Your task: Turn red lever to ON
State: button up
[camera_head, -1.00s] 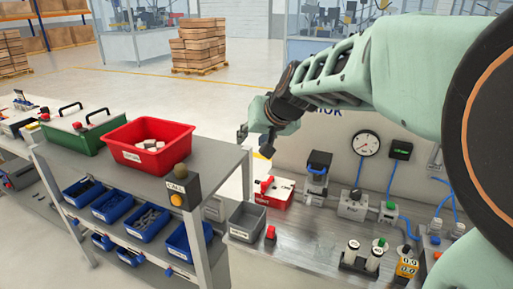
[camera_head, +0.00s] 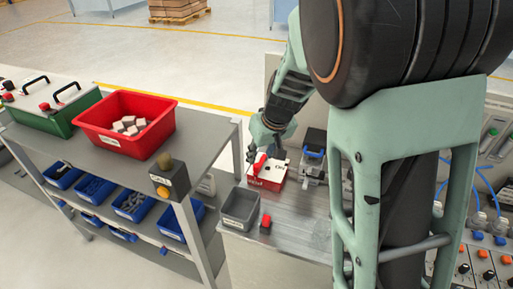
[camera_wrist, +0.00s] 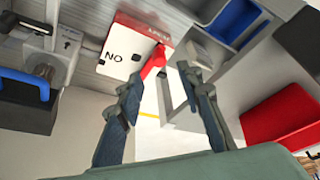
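The red lever (camera_head: 259,163) sits on a small red box with a white top (camera_head: 267,177), at the left back of the workbench. In the wrist view the box's white face (camera_wrist: 122,58) carries an upside-down "ON" label, and the lever (camera_wrist: 153,64) sticks out at its edge, on the side away from the label. My gripper (camera_head: 254,152) is just above and behind the lever in the head view.
A black-and-blue device (camera_head: 313,152) stands right of the box. A grey open bin (camera_head: 240,208) and a small red button (camera_head: 265,223) are in front. A shelf with a red crate (camera_head: 124,122) stands left. My arm hides much of the right bench.

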aim_at(257, 165)
jog(key=x, duration=0.7)
jog(key=shift+w+f+b, duration=0.1)
jog(key=shift+b, duration=0.2)
grip_shut()
